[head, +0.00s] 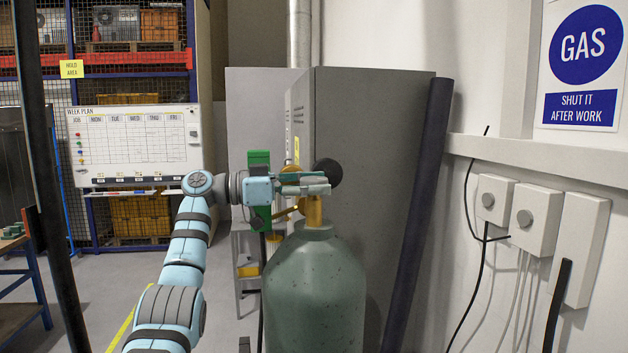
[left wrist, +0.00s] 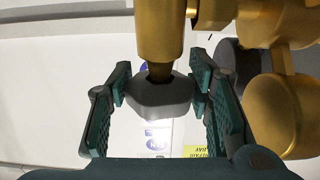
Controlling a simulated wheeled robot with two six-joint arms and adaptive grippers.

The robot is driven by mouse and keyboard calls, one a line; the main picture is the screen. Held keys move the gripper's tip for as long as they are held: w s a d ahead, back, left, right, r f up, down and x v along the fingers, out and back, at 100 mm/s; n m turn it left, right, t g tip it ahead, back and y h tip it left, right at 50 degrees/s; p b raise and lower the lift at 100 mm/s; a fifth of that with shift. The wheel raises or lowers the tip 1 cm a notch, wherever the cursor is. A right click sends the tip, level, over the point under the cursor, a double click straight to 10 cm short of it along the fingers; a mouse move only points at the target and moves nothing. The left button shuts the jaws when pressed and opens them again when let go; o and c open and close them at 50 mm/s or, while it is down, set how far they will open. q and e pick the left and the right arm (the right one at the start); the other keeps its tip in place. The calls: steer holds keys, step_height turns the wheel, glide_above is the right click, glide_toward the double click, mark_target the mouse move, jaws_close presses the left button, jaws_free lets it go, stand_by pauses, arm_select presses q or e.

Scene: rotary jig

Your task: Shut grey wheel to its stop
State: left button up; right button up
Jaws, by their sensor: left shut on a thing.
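The grey wheel (left wrist: 160,97) sits at the end of the brass valve stem (left wrist: 160,30) in the left wrist view, between my left gripper's two green-padded fingers. My left gripper (left wrist: 160,85) is shut on it, one finger on each side. In the head view my left gripper (head: 318,184) reaches in from the left, level, at the brass valve (head: 314,212) on top of the green gas cylinder (head: 315,290). There the fingers hide most or all of the wheel. My right gripper is in neither view.
A dark round part (head: 327,172) shows just behind the fingers. Brass fittings (left wrist: 280,110) crowd the right finger. A grey cabinet (head: 370,170) stands close behind the cylinder. The wall with switch boxes (head: 535,218) is at right. Open floor lies left.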

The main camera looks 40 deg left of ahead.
arm_select(q)
steer(key=shift+m+g+h, duration=0.3)
steer(key=shift+m, duration=0.1)
steer(key=o, duration=1.2)
steer(key=shift+c, duration=0.2)
